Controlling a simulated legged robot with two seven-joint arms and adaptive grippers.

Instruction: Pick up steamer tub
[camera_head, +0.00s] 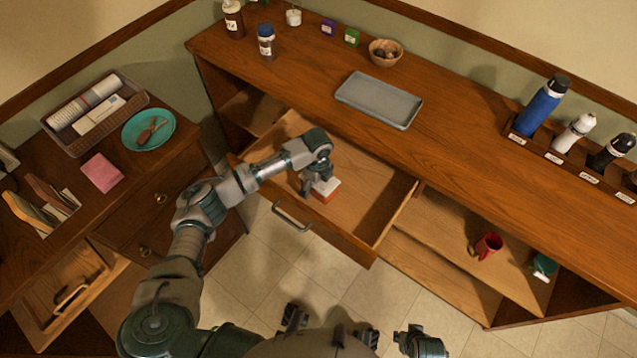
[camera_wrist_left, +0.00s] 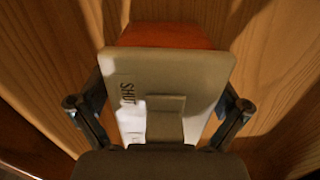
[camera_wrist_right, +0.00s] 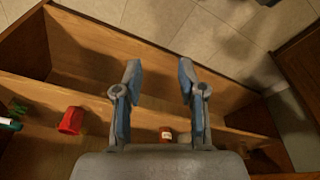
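A tub (camera_head: 325,187) with a white top and an orange-red lower part sits in the open drawer; it is the likely steamer tub. The left wrist view shows its pale top (camera_wrist_left: 170,75) close up, with partly readable dark lettering and an orange-red part (camera_wrist_left: 165,36) beyond. My left gripper (camera_head: 312,186) is over the tub, with a finger on each side. The tub's edges hide the fingertips, so contact is not clear. My right gripper (camera_wrist_right: 160,85) is open and empty, away from the tub.
The drawer (camera_head: 368,178) is pulled out under the counter, its walls around the tub. A grey tray (camera_head: 379,100) and a wooden bowl (camera_head: 386,52) stand on the counter. A red mug (camera_head: 488,246) is on the lower shelf. Bottles (camera_head: 541,107) stand at right.

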